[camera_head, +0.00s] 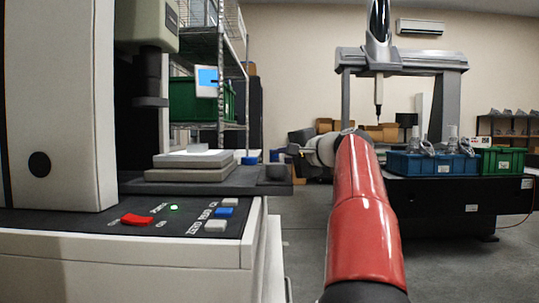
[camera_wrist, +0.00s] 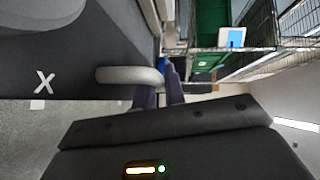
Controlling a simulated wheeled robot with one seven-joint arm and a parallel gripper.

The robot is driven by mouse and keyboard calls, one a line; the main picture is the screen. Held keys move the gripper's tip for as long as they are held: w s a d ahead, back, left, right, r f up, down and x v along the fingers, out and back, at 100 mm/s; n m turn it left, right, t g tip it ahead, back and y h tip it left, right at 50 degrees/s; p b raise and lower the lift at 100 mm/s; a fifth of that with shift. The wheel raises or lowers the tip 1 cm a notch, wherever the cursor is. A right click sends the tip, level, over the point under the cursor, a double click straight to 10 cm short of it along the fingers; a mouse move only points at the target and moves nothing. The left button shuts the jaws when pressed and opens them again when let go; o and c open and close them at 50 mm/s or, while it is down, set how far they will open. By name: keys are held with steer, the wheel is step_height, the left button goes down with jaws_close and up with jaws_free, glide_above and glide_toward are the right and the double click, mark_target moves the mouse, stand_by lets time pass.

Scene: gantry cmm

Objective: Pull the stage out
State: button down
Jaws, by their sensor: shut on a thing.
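The stage is a dark flat plate (camera_head: 222,187) on the measuring machine at left in the head view, bearing stacked light grey plates (camera_head: 195,158). In the wrist view a dark surface marked with a white X (camera_wrist: 45,82) fills the left, and I take it to be the stage. A light grey rounded handle (camera_wrist: 128,75) sticks out from it. My gripper (camera_wrist: 160,88) has its dark fingers shut at the handle's right end. In the head view my red arm hides my gripper.
The machine's front panel has a red switch (camera_head: 137,220) and a blue button (camera_head: 224,212). A wire rack (camera_head: 230,45) with a green crate (camera_head: 190,98) stands behind. A black table (camera_head: 455,200) with a blue crate (camera_head: 420,163) stands at right. Grey floor lies between.

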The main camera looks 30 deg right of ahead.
steer(key=shift+w+a, duration=0.1)
steer(key=c, duration=1.5)
jaws_free()
steer(key=v, duration=0.7)
steer(key=shift+s, duration=0.35)
